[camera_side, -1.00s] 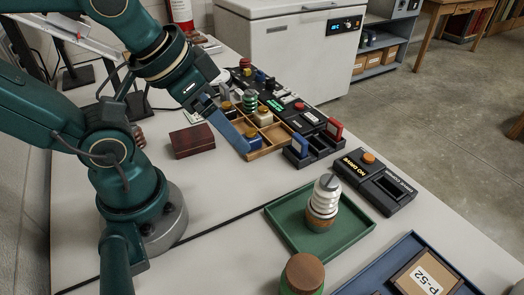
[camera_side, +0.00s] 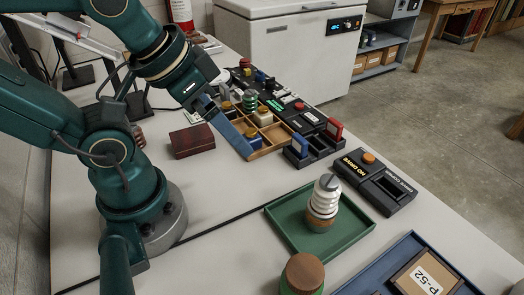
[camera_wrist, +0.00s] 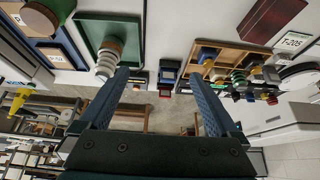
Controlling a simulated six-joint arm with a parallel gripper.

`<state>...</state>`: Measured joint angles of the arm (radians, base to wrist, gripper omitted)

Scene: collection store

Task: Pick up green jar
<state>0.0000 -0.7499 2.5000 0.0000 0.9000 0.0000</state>
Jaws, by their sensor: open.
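A jar with a round brown wooden lid (camera_side: 303,273) stands at the bottom edge of the side view; only a sliver of its green body shows. In the wrist view its brown lid (camera_wrist: 39,19) is at the upper left, with green beside it. My gripper (camera_side: 240,138) is well away from it, over the near side of the divided wooden tray (camera_side: 270,151). In the wrist view the two blue fingers (camera_wrist: 158,92) are wide apart with nothing held between them. A small green ribbed piece (camera_side: 249,100) stands by the wooden tray.
A green tray (camera_side: 274,222) holds a white ribbed jar (camera_side: 325,196). A blue tray (camera_side: 410,243) with a labelled box (camera_side: 425,278) is at the lower right. A dark red box (camera_side: 192,141) lies left of the wooden tray. The table's near left is clear.

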